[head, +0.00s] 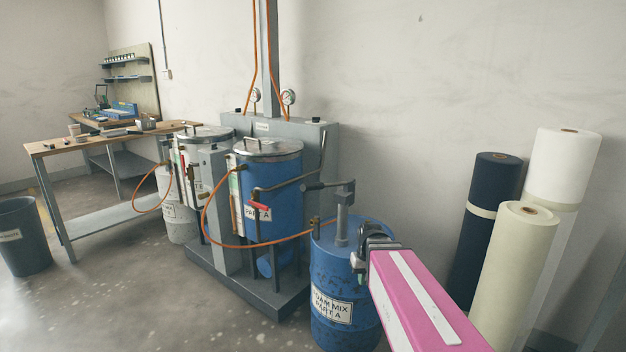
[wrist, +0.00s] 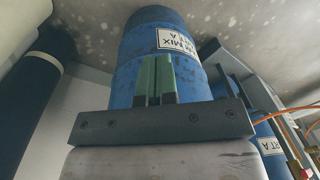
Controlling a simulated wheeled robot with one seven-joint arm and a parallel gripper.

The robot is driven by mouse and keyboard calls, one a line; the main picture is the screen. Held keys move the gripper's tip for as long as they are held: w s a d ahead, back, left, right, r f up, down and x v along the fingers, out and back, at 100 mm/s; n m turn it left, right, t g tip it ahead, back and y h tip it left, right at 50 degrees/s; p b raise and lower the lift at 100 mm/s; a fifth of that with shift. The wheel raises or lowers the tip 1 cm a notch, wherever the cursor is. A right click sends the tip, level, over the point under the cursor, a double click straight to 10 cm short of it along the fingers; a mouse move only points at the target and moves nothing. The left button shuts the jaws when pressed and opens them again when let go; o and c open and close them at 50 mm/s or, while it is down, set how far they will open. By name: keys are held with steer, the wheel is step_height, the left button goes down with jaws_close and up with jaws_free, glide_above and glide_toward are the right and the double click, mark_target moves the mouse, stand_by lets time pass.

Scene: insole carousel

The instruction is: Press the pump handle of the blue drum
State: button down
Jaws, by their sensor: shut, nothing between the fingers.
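The blue drum (head: 338,272) stands on the floor with a white label reading about "foam mix part A". A grey pump post (head: 342,222) rises from its lid. The dark pump handle (head: 326,185) sticks out to the left from the top of the post. My gripper (head: 370,232) is at the drum's right side near lid height, right of and below the handle, apart from it. In the wrist view its green fingertips (wrist: 155,62) are together and empty, in front of the drum's side (wrist: 150,40). The handle is not visible there.
A larger blue tank (head: 275,190) with a metal lid stands left of the drum on a grey base (head: 250,290). An orange hose (head: 270,245) runs to the drum. Upright rolls (head: 480,230) stand at the right. A bin (head: 22,250) and workbench (head: 110,140) are at the left.

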steer(key=w+a+r+n, duration=0.2)
steer(key=w+a+r, duration=0.1)
steer(key=w+r, duration=0.55)
step_height(320, 180, up, 37)
steer(key=n+y, duration=0.3)
steer(key=n, duration=0.4)
glide_above(316, 184)
steer(key=w+d, duration=0.1)
steer(key=d, duration=0.3)
steer(key=shift+f+g, duration=0.1)
steer(key=shift+g, duration=0.3)
steer(key=shift+f, duration=0.1)
steer(key=x, duration=1.4)
steer(key=shift+d, duration=0.25)
